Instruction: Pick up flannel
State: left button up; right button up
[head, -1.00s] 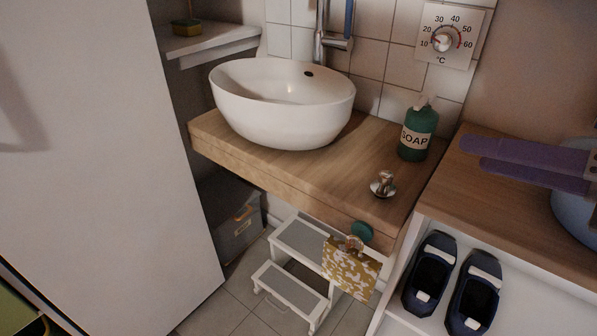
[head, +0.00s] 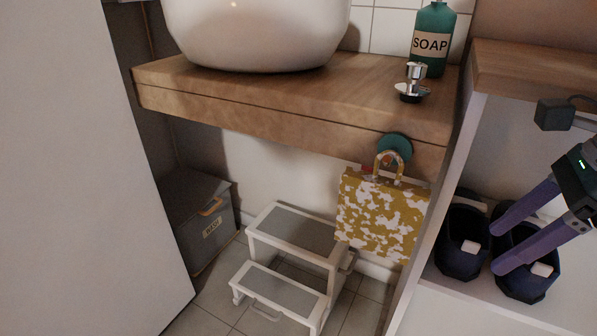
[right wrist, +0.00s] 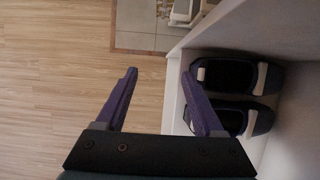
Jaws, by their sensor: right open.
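The flannel (head: 382,215) is a mustard-yellow and white patterned cloth in the head view. It hangs by a loop from a round teal hook (head: 396,149) on the front edge of the wooden washstand top. My right gripper (head: 497,247) has purple fingers and is at the right of the head view, in front of the slipper shelf. It is open and empty, to the right of the flannel and apart from it. In the right wrist view its fingers (right wrist: 160,73) are spread with floor between them. My left gripper is not in view.
Dark blue slippers (head: 461,240) stand in the white open cabinet (head: 445,165) right of the flannel. A white step stool (head: 290,232) stands below, left of it. A soap bottle (head: 430,45) and white basin (head: 255,35) are on the washstand (head: 290,95). Wooden floor (right wrist: 50,80) is clear.

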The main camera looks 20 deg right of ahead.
aim_at(411, 236)
jog(key=w+a+f+b, duration=0.1)
jog(key=w+a, duration=0.1)
jog(key=w+a+f+b, duration=0.1)
jog(key=w+a+f, duration=0.1)
jog(key=w+a, duration=0.1)
jog(key=w+a+f+b, duration=0.1)
jog(key=w+a+b, duration=0.1)
jog(key=w, duration=0.1)
jog(key=shift+w+a+f, duration=0.15)
jog(key=shift+f, duration=0.25)
jog(key=shift+c, duration=0.3)
grip_shut()
dwell(0.4)
